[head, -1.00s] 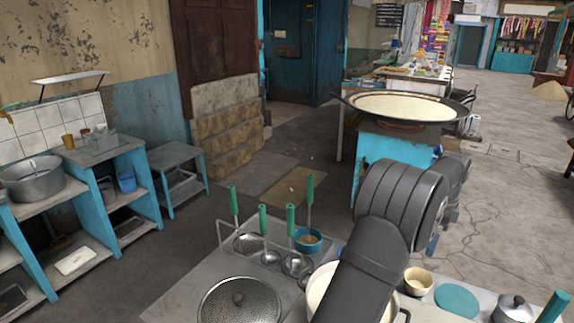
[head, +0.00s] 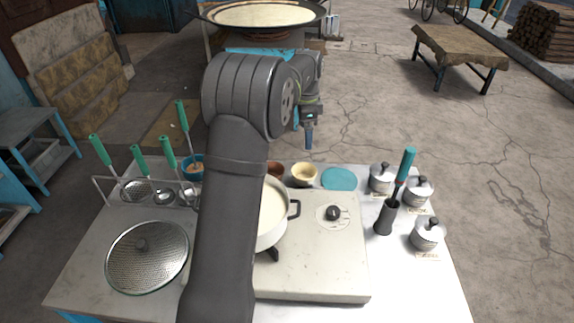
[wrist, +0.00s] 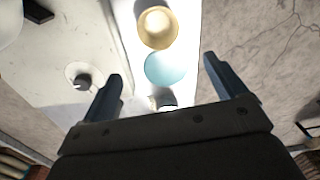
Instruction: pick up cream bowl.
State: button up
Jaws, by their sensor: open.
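The cream bowl (head: 304,174) stands on the far edge of the white counter, between a brown bowl and a flat teal disc. In the wrist view the cream bowl (wrist: 157,27) is at the top, beyond the fingertips, with its open top facing me. My gripper (head: 308,138) is above and beyond the bowl in the head view, apart from it. In the wrist view my gripper (wrist: 162,82) has its two fingers wide apart with nothing between them touching.
The teal disc (head: 339,179) lies right beside the bowl. A brown bowl (head: 274,170) is on its left. A stove (head: 320,265) with a white pot (head: 272,215) stands nearer. Lidded pots (head: 382,177) and a dark holder (head: 385,218) stand to the right.

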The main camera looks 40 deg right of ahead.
jog(key=a+n, duration=0.1)
jog(key=n, duration=0.1)
jog(key=n+t+h, duration=0.2)
jog(key=n+h, duration=0.1)
jog(key=n, duration=0.7)
send_over(306, 176)
jog(key=s+a, duration=0.2)
jog(key=a, duration=0.2)
jog(key=f, duration=1.2)
jog(key=shift+a+f, duration=0.2)
jog(key=shift+d+x, duration=0.15)
jog(key=shift+x, duration=1.3)
jog(key=shift+d+x, duration=0.15)
jog(key=shift+x, duration=1.25)
jog(key=shift+r, duration=0.1)
jog(key=shift+h, duration=0.3)
jog(key=c, duration=0.8)
jog(key=shift+r, duration=0.1)
